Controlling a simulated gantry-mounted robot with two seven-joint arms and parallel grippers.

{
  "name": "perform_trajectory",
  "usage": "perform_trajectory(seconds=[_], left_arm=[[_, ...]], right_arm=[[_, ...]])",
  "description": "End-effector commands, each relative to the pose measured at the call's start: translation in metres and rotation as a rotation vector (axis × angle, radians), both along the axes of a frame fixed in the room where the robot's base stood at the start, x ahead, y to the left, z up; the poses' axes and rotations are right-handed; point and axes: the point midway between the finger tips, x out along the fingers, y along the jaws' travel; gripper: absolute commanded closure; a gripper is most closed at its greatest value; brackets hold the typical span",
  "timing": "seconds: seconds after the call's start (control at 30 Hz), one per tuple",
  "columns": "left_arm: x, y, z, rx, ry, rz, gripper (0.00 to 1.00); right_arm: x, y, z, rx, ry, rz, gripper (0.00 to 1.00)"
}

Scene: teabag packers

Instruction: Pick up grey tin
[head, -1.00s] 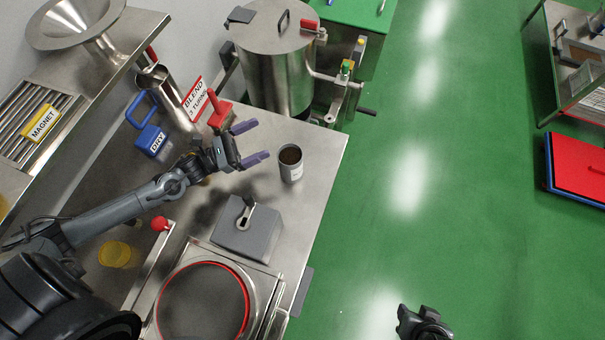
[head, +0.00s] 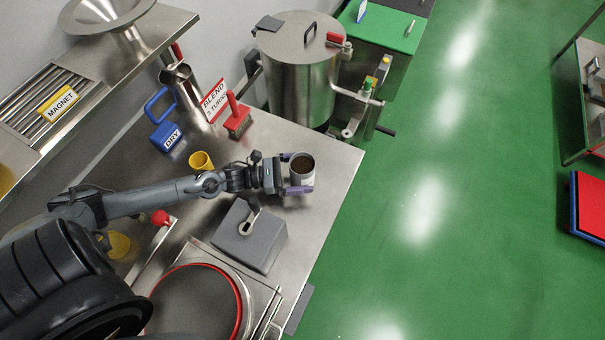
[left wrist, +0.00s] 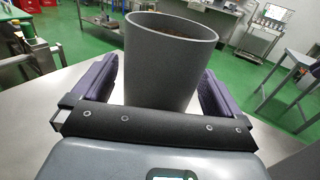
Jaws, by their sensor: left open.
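The grey tin (head: 302,168) stands upright on the steel bench near its right edge, with dark brown grains inside. It also shows large in the left wrist view (left wrist: 165,75). My left gripper (head: 299,173) is open around the tin, with one purple finger on each side of it. In the left wrist view (left wrist: 158,90) a small gap shows between the tin and the fingers. The lower part of the tin is hidden by the gripper body there. My right gripper is not in view.
A grey box with a lever (head: 247,236) stands just in front of my left arm. A steel drum (head: 297,75) stands beyond the bench.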

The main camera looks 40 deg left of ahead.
Motion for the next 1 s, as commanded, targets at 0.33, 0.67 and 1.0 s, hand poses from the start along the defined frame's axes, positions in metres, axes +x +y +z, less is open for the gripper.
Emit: perform_trajectory(seconds=[0.33, 0.67, 1.0], left_arm=[[0.0, 0.0, 0.0, 0.0, 0.0, 0.0, 0.24], [0.0, 0.0, 0.001, -0.001, -0.001, 0.0, 0.53], [0.0, 0.0, 0.016, 0.0, -0.001, -0.001, 0.53]], right_arm=[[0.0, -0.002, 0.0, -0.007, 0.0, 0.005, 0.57], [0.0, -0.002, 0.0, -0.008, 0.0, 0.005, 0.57], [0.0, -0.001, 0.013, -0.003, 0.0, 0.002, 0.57]])
